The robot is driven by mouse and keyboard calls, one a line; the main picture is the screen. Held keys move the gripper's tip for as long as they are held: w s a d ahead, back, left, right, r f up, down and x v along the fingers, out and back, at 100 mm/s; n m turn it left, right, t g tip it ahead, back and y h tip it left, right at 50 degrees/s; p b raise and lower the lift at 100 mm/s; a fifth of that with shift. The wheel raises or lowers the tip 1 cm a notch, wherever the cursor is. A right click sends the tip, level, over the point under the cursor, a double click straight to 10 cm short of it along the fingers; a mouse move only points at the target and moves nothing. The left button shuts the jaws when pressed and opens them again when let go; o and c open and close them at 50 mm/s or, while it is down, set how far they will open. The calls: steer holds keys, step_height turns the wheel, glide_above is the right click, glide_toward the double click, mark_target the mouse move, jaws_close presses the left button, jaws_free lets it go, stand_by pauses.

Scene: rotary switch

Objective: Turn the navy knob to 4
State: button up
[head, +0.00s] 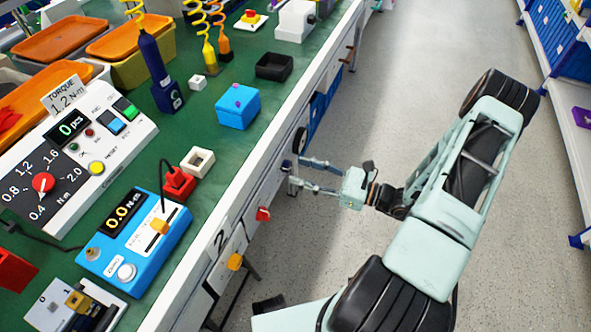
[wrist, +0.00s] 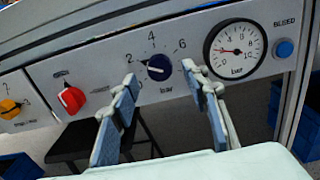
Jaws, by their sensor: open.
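The navy knob (wrist: 159,67) is on the grey front panel in the wrist view, below a printed 4 and between the 2 on its left and the 6 on its right. A small pale mark shows on it, apparently on its left side, but its exact pointing is too small to read. My gripper (wrist: 159,73) is open, with one blue-padded finger on each side of the knob in the picture. Whether either finger touches the knob cannot be told. In the head view my gripper (head: 294,172) is at the bench's front face, and the knob cannot be made out.
A red knob (wrist: 71,98) and an orange knob (wrist: 9,108) are left of the navy knob. A round bar gauge (wrist: 235,49) and a blue BLEED button (wrist: 285,48) are on its right. The aisle floor (head: 420,60) beside the bench is clear.

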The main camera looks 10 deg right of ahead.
mark_target(286, 167)
steer(key=shift+x, duration=1.25)
steer(key=c, duration=1.2)
